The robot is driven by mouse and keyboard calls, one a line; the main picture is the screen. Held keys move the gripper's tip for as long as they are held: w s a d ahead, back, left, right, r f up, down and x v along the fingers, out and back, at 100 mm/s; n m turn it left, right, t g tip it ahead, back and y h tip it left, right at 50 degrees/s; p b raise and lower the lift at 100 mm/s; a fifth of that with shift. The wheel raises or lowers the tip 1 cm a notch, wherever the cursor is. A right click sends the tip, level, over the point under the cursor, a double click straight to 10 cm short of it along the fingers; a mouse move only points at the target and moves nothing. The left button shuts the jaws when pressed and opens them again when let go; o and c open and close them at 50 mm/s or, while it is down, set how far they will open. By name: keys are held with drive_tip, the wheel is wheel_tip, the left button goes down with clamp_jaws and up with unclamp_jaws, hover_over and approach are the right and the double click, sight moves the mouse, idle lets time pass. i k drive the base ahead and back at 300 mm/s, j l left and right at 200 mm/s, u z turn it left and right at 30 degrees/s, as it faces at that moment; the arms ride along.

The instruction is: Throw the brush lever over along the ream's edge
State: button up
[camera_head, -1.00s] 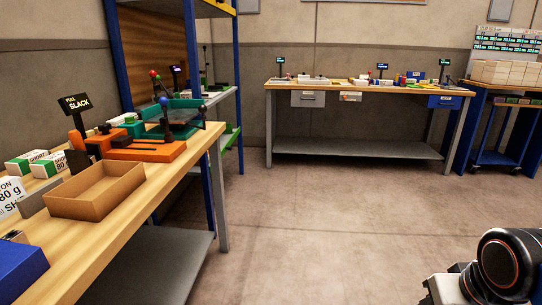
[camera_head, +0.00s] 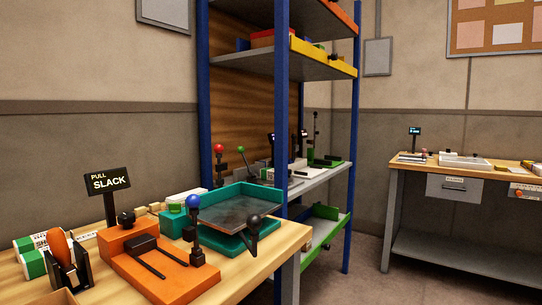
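A teal device (camera_head: 222,196) with a raised, grey-topped tray stands on the near wooden bench in the head view. A lever with a black knob (camera_head: 253,228) is at its front right. A dark post with a blue ball (camera_head: 193,202) stands upright at its front left. Levers with a red ball (camera_head: 219,150) and a green ball (camera_head: 241,152) show behind it. I cannot tell which of these is the brush lever. White and green ream packs (camera_head: 32,258) lie at the bench's left end. My gripper is not in view.
An orange slotted base (camera_head: 160,265) with a PULL SLACK sign (camera_head: 108,183) sits left of the teal device. A black stand with an orange piece (camera_head: 66,262) is beside it. A blue-posted rack (camera_head: 283,120) stands behind. Floor is clear between the rack and another bench (camera_head: 470,170).

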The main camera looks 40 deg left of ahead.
sight(241, 150)
drive_tip(key=i, duration=0.85)
drive_tip(key=i+l, duration=0.1)
drive_tip(key=i, duration=0.75)
drive_tip(key=j+u, duration=0.05)
